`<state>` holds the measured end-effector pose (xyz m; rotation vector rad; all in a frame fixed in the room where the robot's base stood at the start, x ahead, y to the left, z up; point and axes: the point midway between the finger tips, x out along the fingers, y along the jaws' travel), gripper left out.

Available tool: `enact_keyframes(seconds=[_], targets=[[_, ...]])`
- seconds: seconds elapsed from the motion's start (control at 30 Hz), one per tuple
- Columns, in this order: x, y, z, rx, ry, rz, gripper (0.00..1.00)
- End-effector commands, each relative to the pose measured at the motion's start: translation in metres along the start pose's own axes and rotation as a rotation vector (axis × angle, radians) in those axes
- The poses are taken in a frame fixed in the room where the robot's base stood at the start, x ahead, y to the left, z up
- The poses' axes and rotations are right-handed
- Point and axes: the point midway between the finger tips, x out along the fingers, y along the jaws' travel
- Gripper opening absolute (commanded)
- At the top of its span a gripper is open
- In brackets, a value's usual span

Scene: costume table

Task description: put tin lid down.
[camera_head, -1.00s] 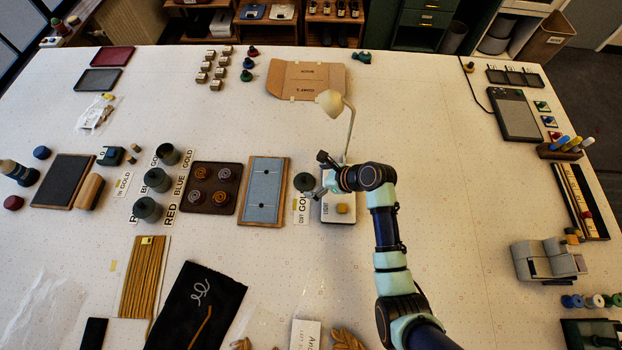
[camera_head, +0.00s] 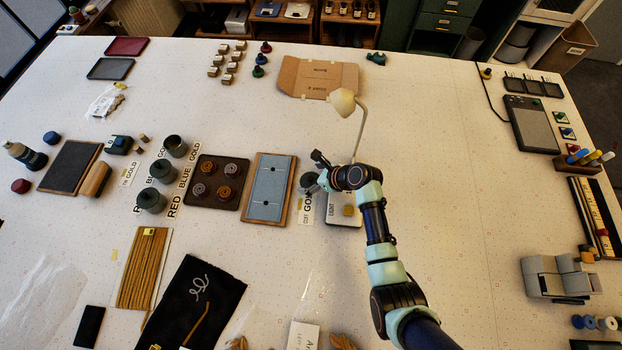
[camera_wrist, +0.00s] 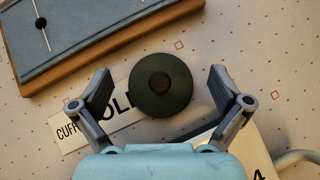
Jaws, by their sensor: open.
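The tin lid is a dark, round disc with a raised knob (camera_wrist: 160,84), in the middle of the wrist view. It lies on the table partly over the white "CUFF GOLD" label (camera_wrist: 70,131). My gripper (camera_wrist: 160,90) is open, with one finger on each side of the lid and a visible gap at both sides. In the head view my gripper (camera_head: 316,178) is over the label's upper end and partly hides the lid (camera_head: 308,181). Three dark tins (camera_head: 163,171) stand further left by the RED, BLUE and GOLD labels.
A blue-grey board with a wooden edge (camera_head: 270,190) lies just left of the lid. A scale (camera_head: 345,216) sits under my wrist at the right. A cream lamp (camera_head: 343,102) stands behind my arm.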

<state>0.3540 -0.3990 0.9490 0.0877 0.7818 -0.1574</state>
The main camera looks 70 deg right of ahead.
Motion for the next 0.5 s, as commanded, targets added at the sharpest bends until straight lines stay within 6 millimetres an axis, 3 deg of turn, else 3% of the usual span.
enact_keyframes(seconds=[0.07, 0.5], targets=[[-0.0002, 0.0000, -0.0001, 0.000, 0.000, 0.000, 0.92], [0.0002, 0.0007, -0.0017, 0.001, 0.003, 0.001, 0.18]])
